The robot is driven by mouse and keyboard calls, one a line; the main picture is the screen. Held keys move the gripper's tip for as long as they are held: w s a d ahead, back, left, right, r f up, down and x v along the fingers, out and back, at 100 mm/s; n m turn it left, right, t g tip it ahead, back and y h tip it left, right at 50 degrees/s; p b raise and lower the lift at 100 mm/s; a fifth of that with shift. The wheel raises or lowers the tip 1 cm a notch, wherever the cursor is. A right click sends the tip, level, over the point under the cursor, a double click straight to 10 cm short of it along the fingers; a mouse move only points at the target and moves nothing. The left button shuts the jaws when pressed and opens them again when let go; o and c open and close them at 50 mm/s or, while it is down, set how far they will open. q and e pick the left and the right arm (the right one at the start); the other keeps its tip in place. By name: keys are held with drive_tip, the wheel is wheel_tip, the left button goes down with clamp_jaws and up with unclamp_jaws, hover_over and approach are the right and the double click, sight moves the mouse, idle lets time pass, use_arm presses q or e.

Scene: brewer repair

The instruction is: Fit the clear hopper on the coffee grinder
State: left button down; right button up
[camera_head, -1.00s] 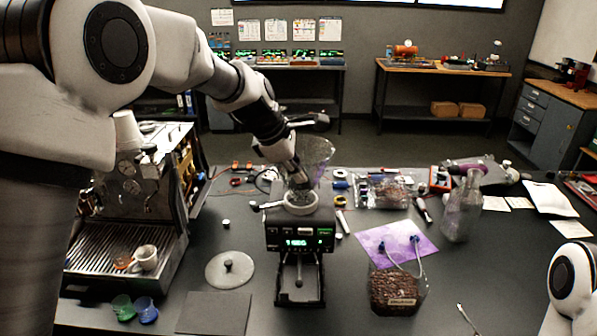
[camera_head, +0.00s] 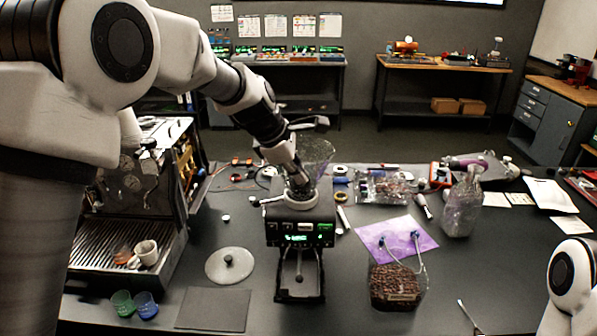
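The coffee grinder (camera_head: 299,238) stands upright on the dark table in the middle, its green display lit. The clear hopper (camera_head: 318,155) is above it, wide end up, with its lower end at the pale ring (camera_head: 301,200) on the grinder's top. Whether it is seated cannot be told. My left gripper (camera_head: 299,186) is at the hopper's lower part, just above the ring. My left arm hides part of the hopper, and the fingers are too dark and small to read. Of my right arm only a white link shows at the lower right; its gripper is out of view.
An espresso machine (camera_head: 135,200) stands left. A round lid (camera_head: 230,265) and a dark mat (camera_head: 213,310) lie left of the grinder. A container of beans (camera_head: 396,287), a purple sheet (camera_head: 398,238) and a clear bottle (camera_head: 462,205) are right.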

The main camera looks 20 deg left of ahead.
use_arm(q)
drive_tip(key=shift+f, duration=0.45)
idle(0.4)
drive_tip(key=c, duration=1.2)
unclamp_jaws()
drive_tip(key=shift+c, duration=0.2)
drive_tip(key=v, duration=1.2)
drive_tip(key=shift+s, duration=0.1)
